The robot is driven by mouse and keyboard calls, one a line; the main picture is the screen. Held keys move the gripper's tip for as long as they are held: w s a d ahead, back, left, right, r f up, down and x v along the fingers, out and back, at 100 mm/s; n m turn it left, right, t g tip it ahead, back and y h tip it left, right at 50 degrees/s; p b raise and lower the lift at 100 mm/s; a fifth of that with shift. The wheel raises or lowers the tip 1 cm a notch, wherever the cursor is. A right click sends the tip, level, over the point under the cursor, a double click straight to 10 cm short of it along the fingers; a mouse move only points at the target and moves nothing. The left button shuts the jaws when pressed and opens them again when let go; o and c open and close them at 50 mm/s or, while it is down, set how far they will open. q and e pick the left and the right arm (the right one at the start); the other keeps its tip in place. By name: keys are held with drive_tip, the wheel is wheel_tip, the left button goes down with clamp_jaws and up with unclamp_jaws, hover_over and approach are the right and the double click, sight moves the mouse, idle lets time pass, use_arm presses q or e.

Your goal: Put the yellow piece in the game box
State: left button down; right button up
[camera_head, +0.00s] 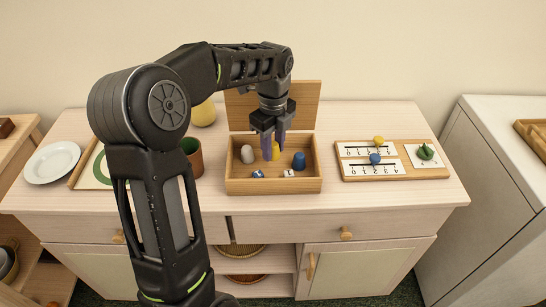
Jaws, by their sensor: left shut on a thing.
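The game box (246,186) is a wooden tray with low walls and a raised lid at the back, standing on the cabinet top. My left gripper (272,155) reaches down over the middle of the box. It is shut on the yellow piece (276,152), which shows between and beside its fingers. The piece is upright within the box outline; whether it touches the floor of the box I cannot tell. My right gripper is not in view.
A board (410,171) with yellow and blue balls and a green item lies right of the box. A brown cup (192,155), a yellow round object (204,113) and a white plate (52,162) stand to the left. The cabinet top behind the board is clear.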

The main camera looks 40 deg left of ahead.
sight(273, 158)
use_arm(q)
drive_tip(key=shift+f, duration=1.95)
drive_tip(key=shift+f, duration=0.2)
drive_tip(key=c, duration=1)
unclamp_jaws()
drive_tip(key=shift+r, duration=0.1)
wheel_tip(273, 158, up, 12)
drive_tip(key=shift+r, duration=0.15)
